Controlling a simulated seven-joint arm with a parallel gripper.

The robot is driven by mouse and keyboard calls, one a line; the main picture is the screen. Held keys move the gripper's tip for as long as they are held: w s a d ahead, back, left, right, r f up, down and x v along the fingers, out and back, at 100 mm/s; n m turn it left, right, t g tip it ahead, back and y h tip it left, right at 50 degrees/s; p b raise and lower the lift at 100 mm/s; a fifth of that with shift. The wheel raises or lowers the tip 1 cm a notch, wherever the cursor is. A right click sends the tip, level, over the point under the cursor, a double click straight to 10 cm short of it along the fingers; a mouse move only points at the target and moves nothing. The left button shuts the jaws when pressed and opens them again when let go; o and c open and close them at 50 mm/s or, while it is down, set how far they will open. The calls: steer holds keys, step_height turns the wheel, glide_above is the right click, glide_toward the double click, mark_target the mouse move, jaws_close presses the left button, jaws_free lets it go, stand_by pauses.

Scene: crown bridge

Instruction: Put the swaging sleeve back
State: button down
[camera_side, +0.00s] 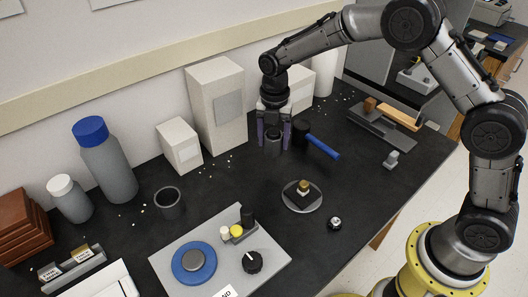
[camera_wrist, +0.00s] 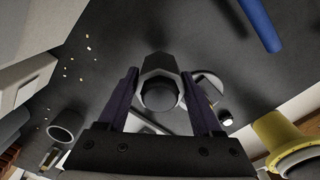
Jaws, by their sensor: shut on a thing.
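My gripper (camera_side: 273,136) is above the back middle of the dark bench, pointing down. Its two purple-grey fingers are shut on a dark grey, faceted piece, which I take to be the swaging sleeve (camera_side: 272,147). In the wrist view the sleeve (camera_wrist: 158,92) sits between the fingers, with a round end facing the camera. In the side view the fingers partly cover it. Whether its lower end touches the bench is hard to tell.
A blue-handled hammer (camera_side: 322,148) is close right of my gripper. Pale boxes (camera_side: 216,107) stand behind. A round plate (camera_side: 301,206) with a small brass-topped piece is in front. A dark open cup (camera_side: 168,203) and a grey board (camera_side: 270,268) are left. Bare bench lies between.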

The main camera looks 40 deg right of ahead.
steer(key=w+f, duration=0.3)
steer(key=shift+w+a+f, duration=0.1)
steer(key=shift+a+f, duration=0.15)
steer(key=shift+w+f, duration=0.15)
steer(key=shift+f, duration=1.55)
steer(key=shift+f, duration=0.15)
steer(key=shift+c, duration=0.2)
jaws_free()
